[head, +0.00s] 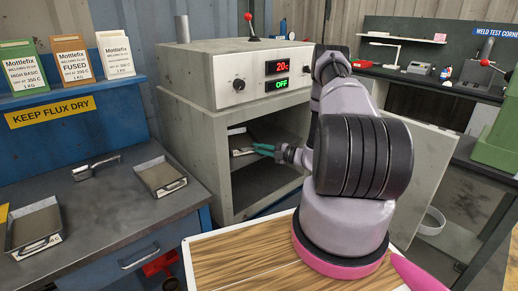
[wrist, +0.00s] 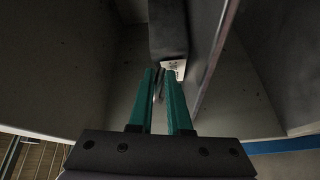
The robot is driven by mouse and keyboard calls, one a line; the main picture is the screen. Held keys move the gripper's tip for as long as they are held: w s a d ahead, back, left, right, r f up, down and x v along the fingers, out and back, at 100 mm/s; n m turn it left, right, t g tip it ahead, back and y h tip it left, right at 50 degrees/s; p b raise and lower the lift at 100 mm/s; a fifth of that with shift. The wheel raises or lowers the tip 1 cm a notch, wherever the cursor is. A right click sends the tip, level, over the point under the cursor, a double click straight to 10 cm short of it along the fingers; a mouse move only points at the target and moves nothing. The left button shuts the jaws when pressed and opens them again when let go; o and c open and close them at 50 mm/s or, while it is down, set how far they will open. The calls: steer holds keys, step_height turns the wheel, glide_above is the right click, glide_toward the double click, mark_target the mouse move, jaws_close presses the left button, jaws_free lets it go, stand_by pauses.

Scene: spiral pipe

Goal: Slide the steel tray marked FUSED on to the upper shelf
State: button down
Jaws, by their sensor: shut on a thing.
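A steel tray (head: 241,140) is inside the open oven (head: 213,135), at the level of the upper shelf (head: 268,158), with its front end toward the opening. A pale label shows on its front, too small to read. In the wrist view, the tray (wrist: 168,30) runs away beyond the fingertips, and its white label (wrist: 172,68) is partly hidden by a finger. My gripper (head: 258,149) has green fingers and is shut on the tray's front end, at the oven mouth. The fingers also show in the wrist view (wrist: 160,78). Whether the tray rests fully on the shelf I cannot tell.
The oven door (head: 418,155) stands open at the right. Two more steel trays, one nearer the oven (head: 160,175) and one at the far left (head: 35,225), lie on the bench with a scoop (head: 96,167). Flux boxes (head: 73,62) stand on the blue shelf above. A wooden top (head: 235,265) is in front.

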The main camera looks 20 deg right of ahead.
steer(key=shift+s+f, duration=0.15)
steer(key=shift+f, duration=0.4)
steer(key=shift+f, duration=0.3)
steer(key=shift+s, duration=0.1)
steer(key=c, duration=0.6)
jaws_free()
steer(key=shift+f, duration=0.1)
steer(key=v, duration=1)
steer(key=shift+s+d+r, duration=0.1)
steer(key=shift+d+r, duration=0.15)
steer(key=shift+r, duration=0.1)
